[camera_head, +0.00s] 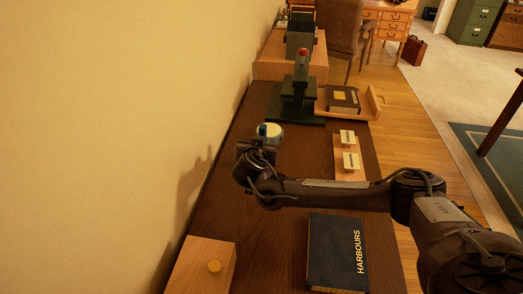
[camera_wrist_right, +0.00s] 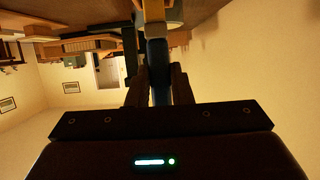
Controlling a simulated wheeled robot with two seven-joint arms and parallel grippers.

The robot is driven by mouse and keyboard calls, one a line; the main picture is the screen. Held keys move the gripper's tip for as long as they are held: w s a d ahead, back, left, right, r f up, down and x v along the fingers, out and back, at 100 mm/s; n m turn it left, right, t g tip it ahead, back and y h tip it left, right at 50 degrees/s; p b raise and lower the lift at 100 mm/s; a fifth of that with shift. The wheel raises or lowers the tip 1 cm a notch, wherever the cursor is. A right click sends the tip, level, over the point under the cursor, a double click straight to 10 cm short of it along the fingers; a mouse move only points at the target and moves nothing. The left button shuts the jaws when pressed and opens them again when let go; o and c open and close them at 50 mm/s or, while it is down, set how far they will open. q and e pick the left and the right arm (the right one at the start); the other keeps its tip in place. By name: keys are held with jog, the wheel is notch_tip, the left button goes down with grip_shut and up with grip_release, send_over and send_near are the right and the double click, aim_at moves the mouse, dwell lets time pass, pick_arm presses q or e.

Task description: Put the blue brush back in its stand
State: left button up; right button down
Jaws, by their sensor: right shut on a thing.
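My right gripper (camera_head: 262,147) is above the left part of the dark desk, close to the wall. In the right wrist view its two fingers (camera_wrist_right: 158,88) are shut on the blue brush (camera_wrist_right: 157,62), whose blue shaft runs between them. A pale round piece (camera_wrist_right: 172,12) shows at the far end of the shaft. In the head view a white and blue round top (camera_head: 269,130) shows just beyond the gripper; I cannot tell whether it is part of the brush or of a stand. No stand can be made out clearly. My left gripper is out of view.
A dark green device with a red knob (camera_head: 301,84) stands beyond the gripper. A wooden board with two pale blocks (camera_head: 350,161) lies to the right. A dark blue book (camera_head: 337,252) and a wooden box (camera_head: 203,265) are nearer. The wall (camera_head: 120,120) borders the desk's left side.

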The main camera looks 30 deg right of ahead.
jog(key=shift+f, duration=1.35)
jog(key=shift+f, duration=0.25)
jog(key=c, duration=1.3)
grip_release()
jog(key=shift+r, duration=0.15)
